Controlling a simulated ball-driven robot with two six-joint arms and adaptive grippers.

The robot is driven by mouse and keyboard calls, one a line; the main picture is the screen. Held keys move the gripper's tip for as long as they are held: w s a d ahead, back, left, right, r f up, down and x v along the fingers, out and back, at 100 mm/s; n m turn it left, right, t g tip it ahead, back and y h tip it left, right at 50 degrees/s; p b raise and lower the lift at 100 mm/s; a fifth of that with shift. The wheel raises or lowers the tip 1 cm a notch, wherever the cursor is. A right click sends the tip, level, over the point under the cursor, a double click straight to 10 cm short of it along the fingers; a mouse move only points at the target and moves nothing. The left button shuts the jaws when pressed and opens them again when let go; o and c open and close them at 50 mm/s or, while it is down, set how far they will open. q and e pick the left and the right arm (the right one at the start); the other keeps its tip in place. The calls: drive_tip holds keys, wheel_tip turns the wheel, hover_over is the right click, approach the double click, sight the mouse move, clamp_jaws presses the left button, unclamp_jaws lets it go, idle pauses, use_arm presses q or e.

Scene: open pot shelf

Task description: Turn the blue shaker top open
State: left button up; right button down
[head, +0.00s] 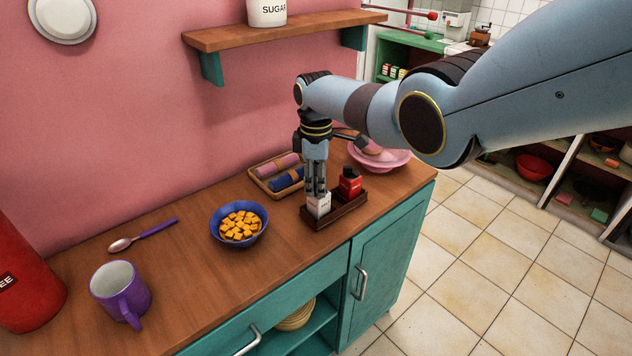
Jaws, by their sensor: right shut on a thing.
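A small white shaker (319,209) with dark lettering stands upright in a dark wooden caddy (340,215) on the counter. My right gripper (317,191) points straight down over it and is shut on its upper end. The fingers hide the shaker's top, so I cannot see its colour or how far it is turned. A red shaker (350,183) stands beside it to the right in the same caddy. My left gripper is not in view.
A wooden tray (262,184) with pink and blue rolls lies just behind the caddy. A blue bowl of yellow cubes (240,222) stands to the left, and a pink bowl (381,158) behind right. A purple mug (119,293) is at the front left. A shelf (290,26) hangs above.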

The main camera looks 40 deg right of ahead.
idle(0.8)
drive_tip(key=c, duration=1.1)
unclamp_jaws()
drive_tip(key=shift+r, duration=0.15)
wheel_tip(320, 180, up, 12)
drive_tip(key=shift+f, duration=0.15)
